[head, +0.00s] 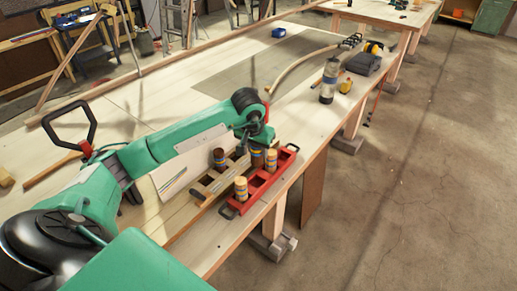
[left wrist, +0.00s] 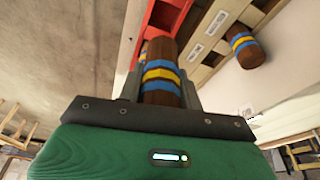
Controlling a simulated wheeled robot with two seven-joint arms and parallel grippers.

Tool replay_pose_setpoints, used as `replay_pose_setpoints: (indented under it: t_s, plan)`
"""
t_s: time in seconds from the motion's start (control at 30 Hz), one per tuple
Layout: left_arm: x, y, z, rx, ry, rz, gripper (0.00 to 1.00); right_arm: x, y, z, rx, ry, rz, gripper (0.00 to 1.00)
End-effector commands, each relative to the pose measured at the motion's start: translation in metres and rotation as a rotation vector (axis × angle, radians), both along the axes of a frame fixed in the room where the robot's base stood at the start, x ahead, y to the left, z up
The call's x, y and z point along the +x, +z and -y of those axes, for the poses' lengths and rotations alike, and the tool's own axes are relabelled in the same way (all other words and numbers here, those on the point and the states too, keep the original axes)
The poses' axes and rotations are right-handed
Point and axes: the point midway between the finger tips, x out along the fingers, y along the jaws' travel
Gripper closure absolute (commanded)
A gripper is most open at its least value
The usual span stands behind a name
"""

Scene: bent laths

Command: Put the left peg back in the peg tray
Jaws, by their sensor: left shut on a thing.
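My left gripper (head: 258,147) is shut on a dark brown peg (head: 257,160) with blue and yellow bands. In the left wrist view this peg (left wrist: 161,75) stands between the fingers (left wrist: 160,92). The red peg tray (head: 227,212) lies along the bench's front edge, with a dark handle at each end. My right gripper is out of view.
A pale slotted wooden rail (head: 209,188) lies beside the tray, with another dark brown banded peg (head: 219,157) at it.

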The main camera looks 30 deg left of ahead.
Motion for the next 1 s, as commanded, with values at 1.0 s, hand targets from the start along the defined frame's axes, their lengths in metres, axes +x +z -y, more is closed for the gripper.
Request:
replay_pose_setpoints:
  t_s: [1.0]
  plan:
    - [0.000,-0.083,0.001,0.000,0.000,0.002,0.89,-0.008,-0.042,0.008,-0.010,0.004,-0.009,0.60]
